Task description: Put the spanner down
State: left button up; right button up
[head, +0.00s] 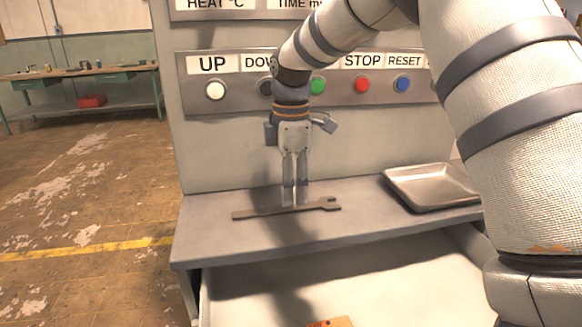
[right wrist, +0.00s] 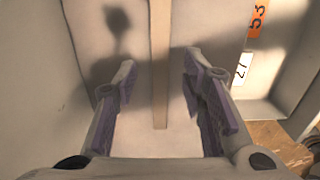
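The spanner (head: 266,212) lies flat on the grey shelf (head: 400,228) of the chamber front, its open jaw to the right. My right gripper (head: 295,198) points straight down at the middle of the spanner, fingertips close to the shelf. In the right wrist view the two fingers (right wrist: 160,80) are wide apart. The spanner's handle (right wrist: 160,60) runs between them with a clear gap on both sides. My left gripper is not in view.
A metal tray (head: 430,187) stands on the shelf to the right. Buttons, including a red one (head: 362,85), line the panel behind. Below the shelf is an open drawer (head: 400,285) with an orange tag (head: 330,322). A workbench (head: 85,75) stands far left.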

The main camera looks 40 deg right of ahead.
notch_tip(320, 180, up, 9)
jog(key=shift+r, duration=0.15)
dwell(0.4)
